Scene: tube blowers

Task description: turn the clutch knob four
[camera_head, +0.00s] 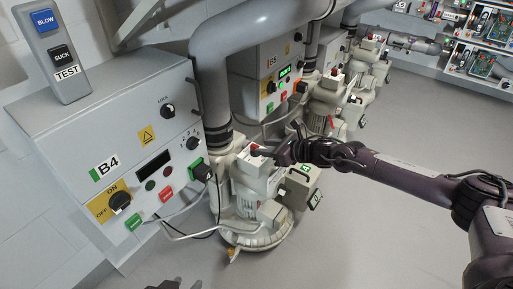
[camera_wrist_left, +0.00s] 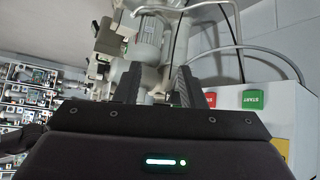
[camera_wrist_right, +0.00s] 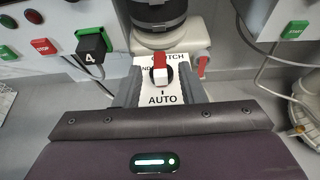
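The clutch knob (camera_wrist_right: 161,72), red and white, sits on a white plate (camera_wrist_right: 162,98) marked CLUTCH and AUTO in the right wrist view. In the head view the plate (camera_head: 252,160) is on top of the blower beside the B4 cabinet. My right gripper (camera_wrist_right: 160,90) is open, with one finger on each side of the knob and gaps visible between. In the head view my right gripper (camera_head: 278,152) is at that plate and partly covers it. A plug-like block (camera_wrist_right: 92,42) marked 4 is left of the plate. My left gripper (camera_head: 175,285) barely shows at the bottom edge; its fingers (camera_wrist_left: 156,88) are apart and empty.
The grey B4 cabinet (camera_head: 75,160) with switches and buttons stands at the left, with a BLOW/SUCK test box (camera_head: 52,50) on top. A thick grey pipe (camera_head: 212,80) rises behind the blower. More blowers stand behind. The floor (camera_head: 370,230) at right is clear.

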